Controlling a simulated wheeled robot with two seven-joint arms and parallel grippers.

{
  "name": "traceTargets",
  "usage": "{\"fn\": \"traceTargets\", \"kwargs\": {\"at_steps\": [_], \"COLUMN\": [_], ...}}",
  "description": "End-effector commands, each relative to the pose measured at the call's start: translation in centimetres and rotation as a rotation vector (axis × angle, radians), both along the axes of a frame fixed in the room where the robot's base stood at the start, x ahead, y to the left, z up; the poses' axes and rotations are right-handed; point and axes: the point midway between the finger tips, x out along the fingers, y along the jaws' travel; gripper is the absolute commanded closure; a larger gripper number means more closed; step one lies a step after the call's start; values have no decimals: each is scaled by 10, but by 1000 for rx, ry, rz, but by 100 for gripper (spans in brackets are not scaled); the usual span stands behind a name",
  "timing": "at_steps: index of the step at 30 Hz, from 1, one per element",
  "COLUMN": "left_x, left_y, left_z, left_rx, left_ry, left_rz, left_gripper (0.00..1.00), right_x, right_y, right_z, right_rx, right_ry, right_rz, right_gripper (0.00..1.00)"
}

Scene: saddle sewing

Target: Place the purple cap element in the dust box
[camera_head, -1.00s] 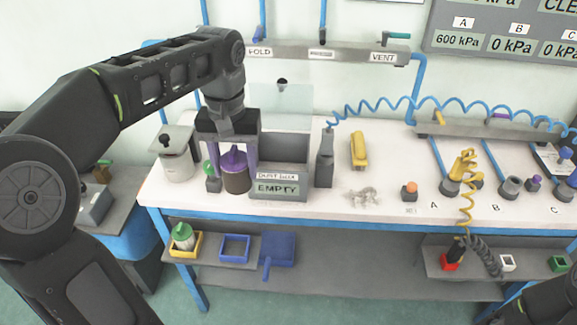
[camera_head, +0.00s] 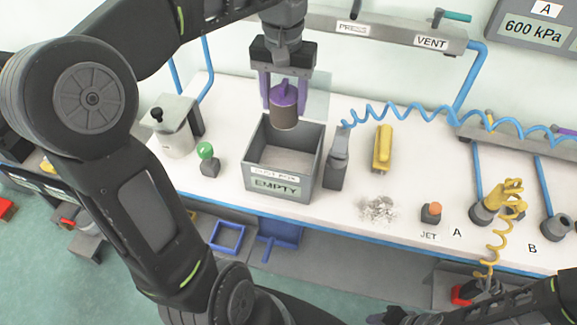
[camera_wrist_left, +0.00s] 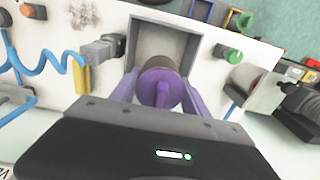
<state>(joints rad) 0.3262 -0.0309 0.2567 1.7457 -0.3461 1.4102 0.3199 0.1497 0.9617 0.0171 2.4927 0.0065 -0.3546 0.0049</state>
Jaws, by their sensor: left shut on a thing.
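The purple cap element (camera_head: 284,94), a purple knobbed cap on a dark grey-brown cylinder, is held upright between the purple fingers of my left gripper (camera_head: 283,98). My left gripper is shut on it and holds it in the air at the dust box opening. The grey dust box (camera_head: 278,187), labelled EMPTY, stands open on the bench. In the left wrist view the cap (camera_wrist_left: 158,90) is between the fingers, in front of the open box (camera_wrist_left: 190,34). Part of my right arm shows at the bottom right; its jaws cannot be made out.
A green-knobbed piece (camera_head: 208,160) and a grey lidded canister (camera_head: 174,133) stand left of the box. A dark grey holder (camera_head: 337,160) with the blue coiled hose stands close on its right. Beyond are a yellow tool (camera_head: 383,148) and scraps (camera_head: 378,208).

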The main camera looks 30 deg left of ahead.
Motion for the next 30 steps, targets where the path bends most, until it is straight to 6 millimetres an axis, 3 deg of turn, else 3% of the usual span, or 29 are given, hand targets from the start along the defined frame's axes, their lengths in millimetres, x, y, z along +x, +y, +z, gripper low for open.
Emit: {"fn": "traceTargets", "kwargs": {"at_steps": [5,10,12,21,25,30], "left_x": [0,0,-1,-1,0,0], "left_y": [0,0,0,0,0,0], "left_z": [-8,-40,-48,-121,-134,-135], "left_rx": [0,-1,-1,-2,1,1], "left_ry": [0,2,6,5,1,-1], "left_rz": [0,0,0,0,0,0], "left_gripper": [89,89,89,89,89,89], "right_x": [1,4,3,3,3,3], "right_y": [0,1,1,1,1,1], "right_z": [-7,-33,-24,-20,-20,-20], "right_rx": [1,6,7,6,6,6], "right_ry": [-2,-11,-11,-9,-9,-9], "right_rz": [0,3,2,2,2,2], "right_gripper": [64,64,64,64,64,64]}}
